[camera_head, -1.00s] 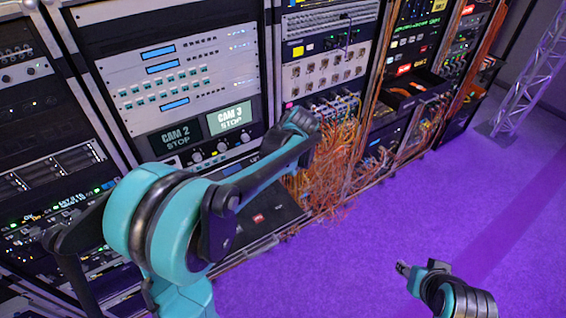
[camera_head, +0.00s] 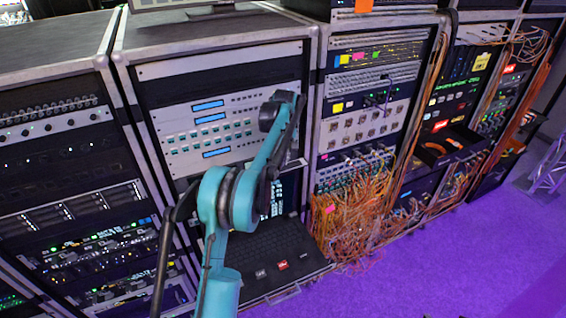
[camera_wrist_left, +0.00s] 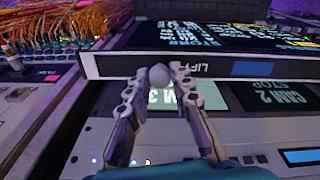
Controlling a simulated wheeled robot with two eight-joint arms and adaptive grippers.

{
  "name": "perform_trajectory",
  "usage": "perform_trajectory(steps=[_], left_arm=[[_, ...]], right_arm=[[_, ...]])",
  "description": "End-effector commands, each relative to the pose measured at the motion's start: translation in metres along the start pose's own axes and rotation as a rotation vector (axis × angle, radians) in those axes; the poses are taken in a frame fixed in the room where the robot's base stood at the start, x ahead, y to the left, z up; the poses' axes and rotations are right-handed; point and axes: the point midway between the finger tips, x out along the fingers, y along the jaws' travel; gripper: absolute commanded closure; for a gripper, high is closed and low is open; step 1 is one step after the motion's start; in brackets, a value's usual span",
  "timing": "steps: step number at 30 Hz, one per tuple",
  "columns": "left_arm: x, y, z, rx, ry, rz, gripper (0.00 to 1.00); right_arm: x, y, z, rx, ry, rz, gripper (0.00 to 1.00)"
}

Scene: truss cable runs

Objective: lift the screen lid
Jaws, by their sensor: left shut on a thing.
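The screen lid (camera_head: 284,190) stands raised above a keyboard tray (camera_head: 275,255) in the middle rack, its face lit with pale text. In the left wrist view the lid's dark edge (camera_wrist_left: 228,67) runs across the picture with a "LIFT" label, lit text behind it. In the head view my left arm covers part of the lid and hides the fingertips. My right gripper is out of view.
Loose orange cables (camera_head: 355,215) hang from the rack to the right. An open drawer (camera_head: 450,145) juts out farther right. The purple floor (camera_head: 440,270) in front is clear.

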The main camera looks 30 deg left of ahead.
Motion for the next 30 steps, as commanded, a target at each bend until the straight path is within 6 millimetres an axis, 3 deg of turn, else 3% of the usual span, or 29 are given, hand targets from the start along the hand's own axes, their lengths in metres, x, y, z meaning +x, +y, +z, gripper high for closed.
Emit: perform_trajectory(steps=[13, 14, 16, 26, 30], left_arm=[[0.003, 0.0, -0.003, -0.001, 0.003, -0.001, 1.0], [0.003, 0.0, -0.003, -0.001, 0.003, -0.001, 0.73], [0.003, 0.0, -0.003, -0.001, 0.003, -0.001, 0.57], [0.0, 0.0, -0.002, -0.001, 0.001, -0.001, 0.57], [-0.016, 0.0, -0.002, 0.0, 0.001, -0.001, 0.57]], right_arm=[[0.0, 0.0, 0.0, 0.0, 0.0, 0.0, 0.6], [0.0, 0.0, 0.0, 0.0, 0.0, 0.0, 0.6], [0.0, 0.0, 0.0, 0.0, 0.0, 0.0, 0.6], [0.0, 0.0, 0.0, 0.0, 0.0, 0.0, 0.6], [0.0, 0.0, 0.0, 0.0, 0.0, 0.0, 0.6]])
